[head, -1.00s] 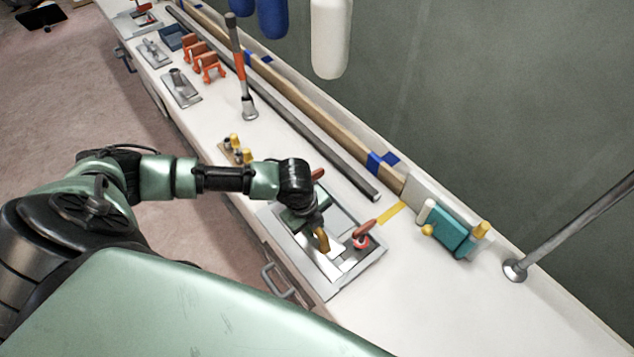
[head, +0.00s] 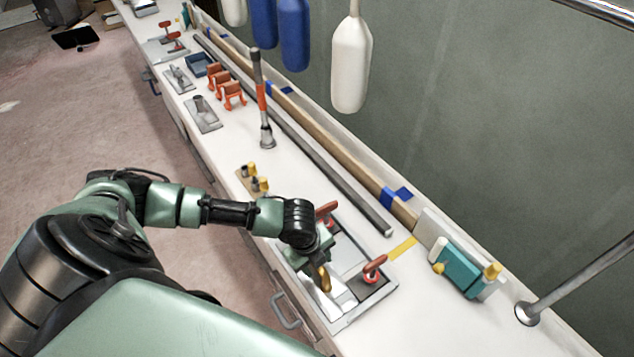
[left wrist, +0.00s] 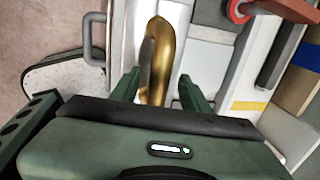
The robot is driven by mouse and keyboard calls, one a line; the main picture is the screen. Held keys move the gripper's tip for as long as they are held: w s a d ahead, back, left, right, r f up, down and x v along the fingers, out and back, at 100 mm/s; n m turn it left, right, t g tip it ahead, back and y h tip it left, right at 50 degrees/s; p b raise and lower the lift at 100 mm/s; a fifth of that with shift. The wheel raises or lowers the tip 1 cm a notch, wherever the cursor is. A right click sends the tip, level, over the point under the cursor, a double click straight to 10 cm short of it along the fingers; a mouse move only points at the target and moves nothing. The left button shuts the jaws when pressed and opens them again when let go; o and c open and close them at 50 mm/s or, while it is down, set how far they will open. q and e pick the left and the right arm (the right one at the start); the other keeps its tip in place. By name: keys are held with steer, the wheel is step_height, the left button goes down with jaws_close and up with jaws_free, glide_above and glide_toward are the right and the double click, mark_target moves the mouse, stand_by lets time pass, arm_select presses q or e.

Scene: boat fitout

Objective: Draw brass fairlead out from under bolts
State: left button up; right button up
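The brass fairlead (head: 323,279) is a curved, golden piece at the metal fixture (head: 347,322) on the bench. It also shows in the left wrist view (left wrist: 160,58), standing between my two green fingers. My left gripper (head: 320,266) is over the fixture; in the left wrist view its fingers (left wrist: 162,84) are apart, with a visible gap on the fairlead's right. Red-handled clamp-like fittings, one nearer (head: 374,266) and one farther (head: 327,210), stand on the fixture. I cannot clearly make out separate bolts. My right gripper is not in view.
A long grey bar (head: 330,178) lies along the bench behind the fixture. A teal block (head: 459,271) with yellow knobs is to the right. An orange-handled tool (head: 262,100) stands farther back. A drawer handle (head: 286,312) juts out in front. The bench's right front is clear.

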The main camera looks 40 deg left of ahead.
arm_select(q)
step_height(320, 180, up, 8)
steer(key=s, duration=0.1)
steer(key=shift+s+a+f+b, duration=0.15)
steer(key=shift+s+a+b, duration=0.1)
steer(key=shift+b, duration=0.05)
steer(key=shift+s+f, duration=0.1)
